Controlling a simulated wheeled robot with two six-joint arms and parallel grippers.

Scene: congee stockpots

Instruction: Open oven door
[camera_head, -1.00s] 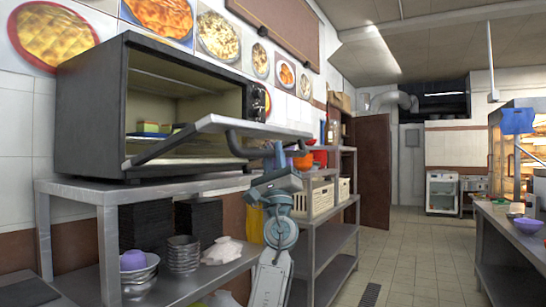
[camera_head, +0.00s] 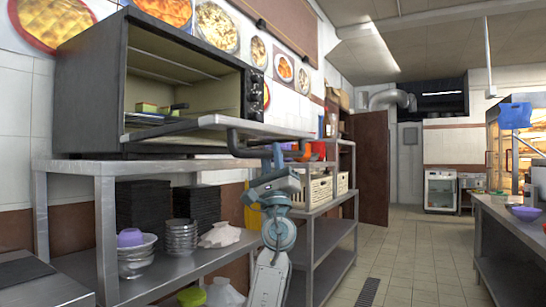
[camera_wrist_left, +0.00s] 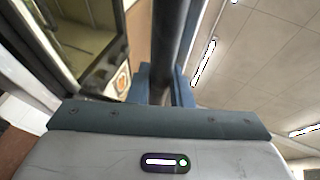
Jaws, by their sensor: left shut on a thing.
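The black oven (camera_head: 88,100) stands on a metal shelf at the left in the head view. Its door (camera_head: 205,127) is swung down and lies close to level, leaving the inside open to view. The dark door handle (camera_head: 240,150) runs along the door's outer edge. My left gripper (camera_head: 276,158) is at the right part of this handle, shut on it. In the left wrist view the dark handle bar (camera_wrist_left: 172,40) passes between the blue fingers of my left gripper (camera_wrist_left: 163,85). My right gripper is not in view.
Green items (camera_head: 150,108) sit inside the oven. The metal shelf (camera_head: 70,167) below holds black trays (camera_head: 143,203) and stacked bowls (camera_head: 181,238). A second shelf with baskets (camera_head: 320,190) stands to the right. The tiled floor (camera_head: 420,255) is clear.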

